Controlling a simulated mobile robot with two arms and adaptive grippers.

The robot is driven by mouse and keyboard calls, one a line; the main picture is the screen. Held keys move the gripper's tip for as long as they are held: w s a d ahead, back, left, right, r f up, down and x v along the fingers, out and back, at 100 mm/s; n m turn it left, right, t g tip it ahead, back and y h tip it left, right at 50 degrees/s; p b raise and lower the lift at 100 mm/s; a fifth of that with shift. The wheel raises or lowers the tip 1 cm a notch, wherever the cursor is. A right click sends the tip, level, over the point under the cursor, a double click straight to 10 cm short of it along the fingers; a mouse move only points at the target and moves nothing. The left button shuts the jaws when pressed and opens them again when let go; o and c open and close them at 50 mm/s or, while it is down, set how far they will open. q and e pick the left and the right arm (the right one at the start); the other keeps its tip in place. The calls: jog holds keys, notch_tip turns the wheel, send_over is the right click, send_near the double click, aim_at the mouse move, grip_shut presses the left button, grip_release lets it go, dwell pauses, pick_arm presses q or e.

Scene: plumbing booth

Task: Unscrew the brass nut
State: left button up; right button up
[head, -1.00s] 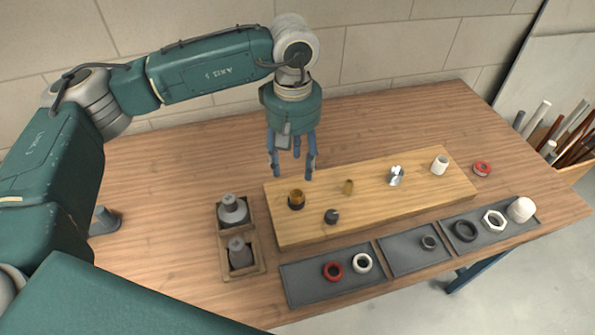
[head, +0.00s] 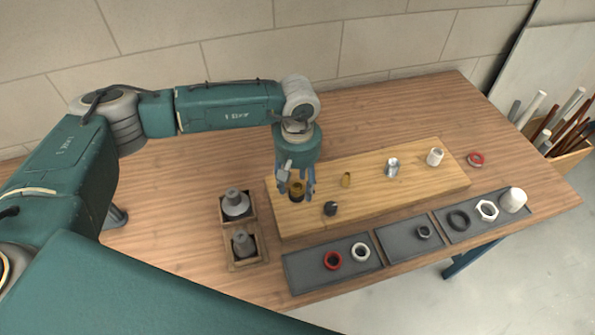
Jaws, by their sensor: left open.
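The brass nut (head: 297,186) sits on a dark fitting near the left end of the light wooden board (head: 405,197). My left gripper (head: 297,193) points down over it, its fingers open and spread around the nut. The fingers hide part of the nut, and I cannot tell whether they touch it. A smaller brass fitting (head: 346,180) stands to the right on the board. My right gripper is not in view.
A dark grey fitting (head: 331,209), a silver fitting (head: 392,168) and a white one (head: 435,157) stand on the board. Grey trays with rings (head: 333,260) lie in front. A wooden holder (head: 228,247) with grey parts is at left. The table behind the board is clear.

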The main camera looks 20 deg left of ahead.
pick_arm(q)
jog(key=shift+f, duration=0.1)
jog(key=shift+c, duration=1)
jog(key=c, duration=1.1)
jog(key=shift+o, duration=0.2)
jog(key=shift+n+b, duration=0.55)
jog(key=shift+n, duration=0.75)
jog(key=shift+n+b, duration=0.5)
jog(key=shift+n, duration=1.2)
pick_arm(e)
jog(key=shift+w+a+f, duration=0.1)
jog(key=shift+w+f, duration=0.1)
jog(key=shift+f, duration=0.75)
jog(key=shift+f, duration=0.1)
